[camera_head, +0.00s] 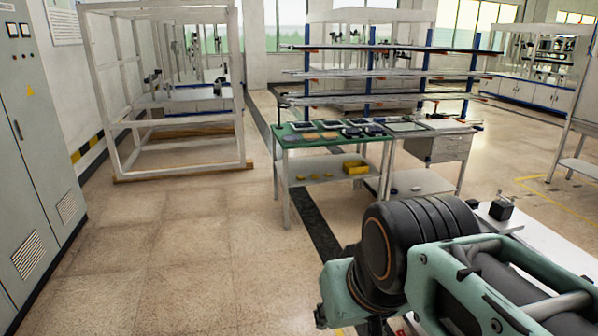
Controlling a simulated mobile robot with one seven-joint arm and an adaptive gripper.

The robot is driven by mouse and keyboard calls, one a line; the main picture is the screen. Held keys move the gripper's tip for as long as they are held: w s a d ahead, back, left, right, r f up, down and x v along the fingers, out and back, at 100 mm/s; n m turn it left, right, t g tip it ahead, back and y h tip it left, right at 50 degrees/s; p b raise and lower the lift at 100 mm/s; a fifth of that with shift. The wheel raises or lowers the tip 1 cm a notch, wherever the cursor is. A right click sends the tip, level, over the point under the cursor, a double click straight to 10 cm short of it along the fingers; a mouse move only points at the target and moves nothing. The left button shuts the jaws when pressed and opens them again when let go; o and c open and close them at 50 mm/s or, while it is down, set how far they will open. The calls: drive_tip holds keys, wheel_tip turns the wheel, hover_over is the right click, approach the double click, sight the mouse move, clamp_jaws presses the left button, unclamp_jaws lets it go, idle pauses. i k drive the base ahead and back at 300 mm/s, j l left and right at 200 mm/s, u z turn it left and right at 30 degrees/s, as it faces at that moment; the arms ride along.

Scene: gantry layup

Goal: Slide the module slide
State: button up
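A white gantry-like frame (241,95) stands at the back left on a low wooden base. Inside it is a pale crosswise shelf or beam (185,101) with small dark fittings on it. I cannot tell which part, if any, is the module slide; it is too small or hidden at this distance. My arm, green with a black joint, fills the lower right. My gripper is outside this view.
A green-topped workbench (292,139) with several small parts stands in the middle, with a drawer table (450,147) beside it. A rack of long bars (371,62) is behind. A grey cabinet (32,150) stands at the left. The floor (170,240) between is clear.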

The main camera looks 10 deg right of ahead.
sight(497, 219)
drive_tip(key=i+z, duration=0.2)
drive_tip(key=i, duration=0.35)
drive_tip(key=i+j+z, duration=0.15)
drive_tip(key=i, duration=0.4)
drive_tip(key=i+z, duration=0.35)
drive_tip(key=i+l+z, duration=0.1)
drive_tip(key=z, duration=0.25)
drive_tip(key=i+j+z, duration=0.1)
drive_tip(key=i+z, duration=0.2)
